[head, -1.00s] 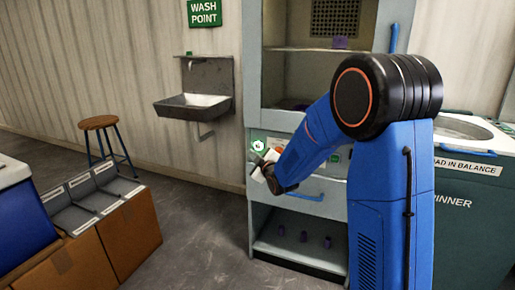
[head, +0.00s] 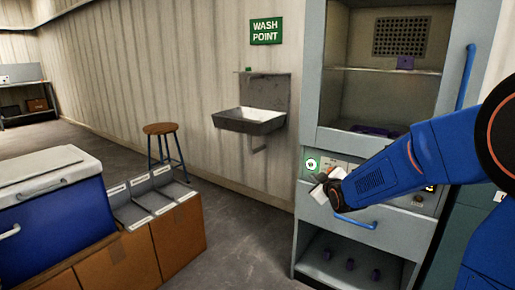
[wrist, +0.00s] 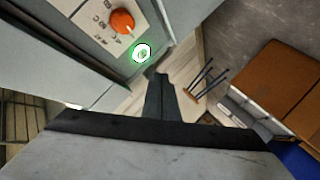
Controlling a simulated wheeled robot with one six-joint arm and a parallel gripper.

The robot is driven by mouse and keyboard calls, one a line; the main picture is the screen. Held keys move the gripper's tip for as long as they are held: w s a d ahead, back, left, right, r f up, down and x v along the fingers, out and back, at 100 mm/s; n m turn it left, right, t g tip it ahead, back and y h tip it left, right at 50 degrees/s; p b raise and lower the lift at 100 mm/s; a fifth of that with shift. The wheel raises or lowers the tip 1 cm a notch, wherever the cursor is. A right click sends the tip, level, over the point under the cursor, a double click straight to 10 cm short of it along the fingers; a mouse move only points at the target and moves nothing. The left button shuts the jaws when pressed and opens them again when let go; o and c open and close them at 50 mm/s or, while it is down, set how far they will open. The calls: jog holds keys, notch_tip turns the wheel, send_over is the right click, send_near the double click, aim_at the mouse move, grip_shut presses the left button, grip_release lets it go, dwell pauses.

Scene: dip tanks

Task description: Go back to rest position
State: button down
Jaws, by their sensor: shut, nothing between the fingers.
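My gripper (head: 322,192) is in front of the control panel of the tall grey cabinet (head: 307,230) in the head view. In the wrist view its fingers (wrist: 160,95) are together with nothing between them. A green-lit round button (head: 311,164) is just above and left of the gripper; it also shows in the wrist view (wrist: 142,53), beyond the fingertips and apart from them. An orange knob (wrist: 122,21) is on the same panel. My blue arm reaches in from the right and hides part of the panel.
A blue cool box (head: 50,215) and grey trays (head: 150,197) on cardboard boxes (head: 180,240) stand at the left. A stool (head: 164,129) and a metal sink (head: 250,120) are along the wall. Grey floor (head: 245,235) is clear between boxes and cabinet. Purple items sit in the cabinet.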

jog(key=s+d+f+m+g, duration=0.1)
jog(key=s+m+g, duration=0.2)
jog(key=s, duration=1.2)
jog(key=s+d+f+m+g+h, duration=0.1)
jog(key=s+d+m+g, duration=0.1)
jog(key=s, duration=1.4)
jog(key=s+d+f+m+g, duration=0.1)
jog(key=s+m+g, duration=0.3)
jog(key=s, duration=1.1)
jog(key=shift+s+d+f+g+h, duration=0.15)
jog(key=shift+d+f+g+h, duration=0.15)
jog(key=shift+d+g, duration=0.2)
jog(key=c, duration=2.5)
grip_release()
